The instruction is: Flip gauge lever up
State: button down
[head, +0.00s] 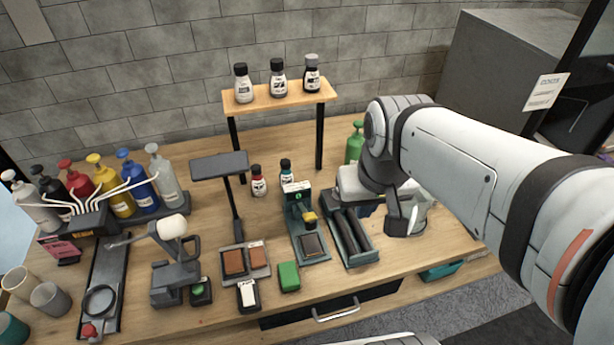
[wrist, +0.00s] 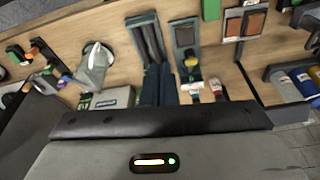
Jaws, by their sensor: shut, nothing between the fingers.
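The gauge (head: 303,228) is a small dark green stand with a screen-like head and a dark pad at its front. Its yellow lever knob (head: 310,218) sits in front of the upright; I cannot tell the lever's exact angle. In the wrist view, the gauge (wrist: 184,33) appears upside down, right of centre, with the yellow knob (wrist: 190,62) showing.
The roller tray (head: 362,254) stands right beside the gauge. A green block (head: 289,276) and a pad tray (head: 268,274) lie in front and left. A wooden shelf (head: 290,96) with bottles rises behind. Pump bottles (head: 129,182) fill the left.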

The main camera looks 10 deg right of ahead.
aim_at(310, 224)
jog(key=z, duration=0.3)
jog(key=k, duration=1.8)
jog(key=u, duration=0.95)
jog(key=i, duration=1)
jog(key=u, duration=0.05)
